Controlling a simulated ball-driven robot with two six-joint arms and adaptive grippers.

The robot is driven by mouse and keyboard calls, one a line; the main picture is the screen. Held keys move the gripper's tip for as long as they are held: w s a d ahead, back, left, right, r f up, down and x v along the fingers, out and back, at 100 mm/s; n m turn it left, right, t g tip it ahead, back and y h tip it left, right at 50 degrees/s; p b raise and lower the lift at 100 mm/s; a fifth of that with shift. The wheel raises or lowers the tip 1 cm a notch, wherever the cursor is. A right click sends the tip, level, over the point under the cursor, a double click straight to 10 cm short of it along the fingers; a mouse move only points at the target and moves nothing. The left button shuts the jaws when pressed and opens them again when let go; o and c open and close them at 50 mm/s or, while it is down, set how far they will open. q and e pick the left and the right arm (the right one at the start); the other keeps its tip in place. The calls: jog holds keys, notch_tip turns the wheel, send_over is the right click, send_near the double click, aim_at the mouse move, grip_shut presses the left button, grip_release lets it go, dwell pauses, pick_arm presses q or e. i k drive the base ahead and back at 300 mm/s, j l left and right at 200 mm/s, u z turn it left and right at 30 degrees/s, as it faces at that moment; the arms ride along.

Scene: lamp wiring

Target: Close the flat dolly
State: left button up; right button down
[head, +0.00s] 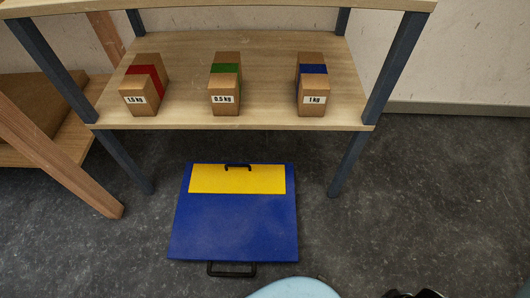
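The flat dolly (235,225) lies on the floor in the head view, in front of and partly under the shelf's front edge. It is a flat blue panel with a yellow section (215,181) along its far side. A small black handle (238,167) sits at the far edge of the yellow section. A larger black handle (232,269) sticks out from the near blue edge. A dark piece at the bottom edge, right of centre, looks like the top of my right gripper (412,294); its fingers are cut off. My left gripper is not in view.
A wooden shelf (240,122) with dark metal legs stands behind the dolly. It carries boxes marked 1.5 kg (144,90), 0.5 kg (225,85) and 1 kg (312,84). A wooden frame (60,160) stands at left. Floor to the right is clear.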

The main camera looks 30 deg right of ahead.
aim_at(254, 230)
jog(key=z, duration=0.55)
jog(key=k+j, duration=0.25)
jog(key=k, duration=0.2)
jog(key=k+j, duration=0.25)
jog(key=k, duration=0.2)
jog(key=i+l+u, duration=0.1)
jog(key=i+u, duration=0.3)
jog(key=i, duration=0.55)
